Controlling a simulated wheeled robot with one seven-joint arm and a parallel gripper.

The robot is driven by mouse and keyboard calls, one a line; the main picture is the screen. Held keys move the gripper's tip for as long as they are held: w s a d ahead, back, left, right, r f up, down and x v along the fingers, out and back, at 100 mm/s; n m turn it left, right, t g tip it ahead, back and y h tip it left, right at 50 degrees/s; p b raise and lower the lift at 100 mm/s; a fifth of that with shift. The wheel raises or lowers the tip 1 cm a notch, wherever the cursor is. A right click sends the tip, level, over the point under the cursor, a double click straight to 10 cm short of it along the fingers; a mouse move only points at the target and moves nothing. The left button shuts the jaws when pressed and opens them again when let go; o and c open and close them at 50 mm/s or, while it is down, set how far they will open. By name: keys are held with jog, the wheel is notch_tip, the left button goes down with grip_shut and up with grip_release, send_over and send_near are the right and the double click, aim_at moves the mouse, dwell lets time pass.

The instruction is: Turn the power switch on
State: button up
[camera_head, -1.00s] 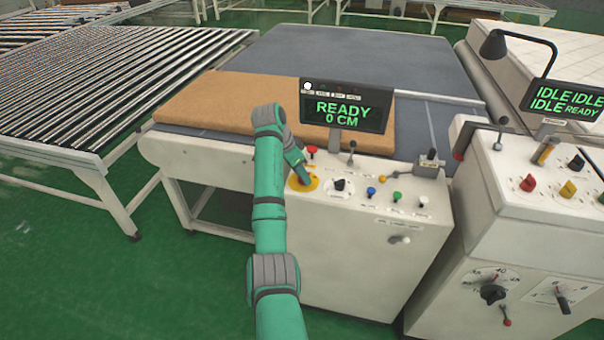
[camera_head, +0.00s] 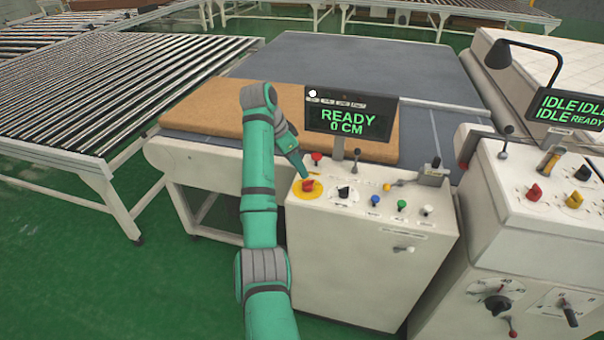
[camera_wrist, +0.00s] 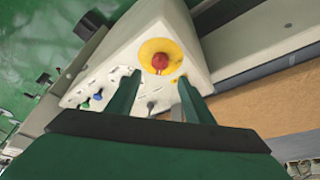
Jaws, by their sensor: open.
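The white control box (camera_head: 350,265) has a red rotary knob (camera_head: 308,185) on a round yellow plate at its left end, which looks like the power switch. In the wrist view the red knob (camera_wrist: 160,62) and its yellow plate lie just beyond and between my two fingertips. My gripper (camera_head: 303,176) is just above and beside the knob in the head view. In the wrist view my gripper (camera_wrist: 156,80) is open, with nothing between its fingers. The display (camera_head: 350,118) behind the box reads READY, 0 CM. Any contact with the knob cannot be told.
A red button (camera_head: 316,158), a black knob (camera_head: 344,193), a lever (camera_head: 356,160) and blue, green and white buttons crowd the panel. A brown mattress (camera_head: 215,105) lies behind. A second console (camera_head: 520,230) stands right, a roller conveyor (camera_head: 110,85) left.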

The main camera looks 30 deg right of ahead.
jog(key=shift+v, duration=0.95)
jog(key=shift+a, duration=0.1)
